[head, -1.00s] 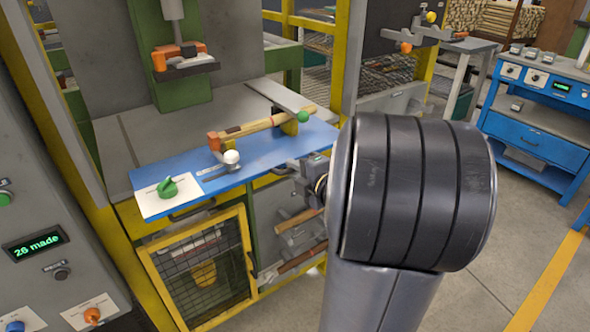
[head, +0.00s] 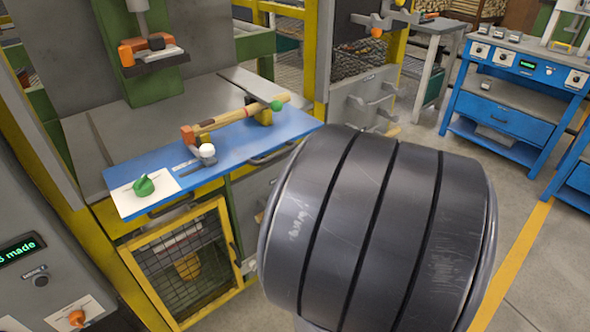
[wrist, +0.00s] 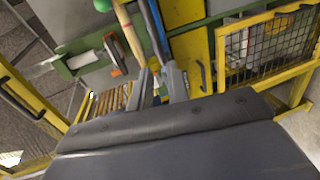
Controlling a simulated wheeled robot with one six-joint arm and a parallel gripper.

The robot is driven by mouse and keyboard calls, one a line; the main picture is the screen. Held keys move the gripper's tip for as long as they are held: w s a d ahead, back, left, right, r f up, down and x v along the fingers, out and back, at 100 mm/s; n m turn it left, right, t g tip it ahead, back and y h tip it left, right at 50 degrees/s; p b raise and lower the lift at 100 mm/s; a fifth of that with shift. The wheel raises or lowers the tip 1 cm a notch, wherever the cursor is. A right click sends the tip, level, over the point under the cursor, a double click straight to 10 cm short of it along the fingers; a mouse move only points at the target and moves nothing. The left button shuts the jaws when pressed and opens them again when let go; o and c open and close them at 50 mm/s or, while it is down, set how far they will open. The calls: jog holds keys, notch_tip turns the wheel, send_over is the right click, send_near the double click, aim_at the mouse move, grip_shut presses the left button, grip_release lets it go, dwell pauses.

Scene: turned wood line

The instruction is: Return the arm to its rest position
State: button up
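My gripper is hidden behind my large dark arm link in the head view. In the wrist view my gripper (wrist: 160,85) shows as two grey fingers standing apart, with nothing clearly held between them. The dark, rounded body of my own arm fills the lower half of that view. Beyond the fingers are the yellow-framed machine and its mesh door (wrist: 268,45). My arm is folded close to the camera, at the lower right of the head view, apart from the machine.
A blue panel (head: 233,148) carries a green knob (head: 144,186), a white-balled lever (head: 207,151) and a wooden piece (head: 228,120) above it. A mesh door (head: 180,260) is below. A blue bench (head: 515,118) stands right, with open floor before it.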

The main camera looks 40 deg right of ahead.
dwell(0.7)
jog(key=shift+b+x, duration=0.8)
jog(key=shift+x, duration=4.8)
jog(key=shift+r, duration=0.1)
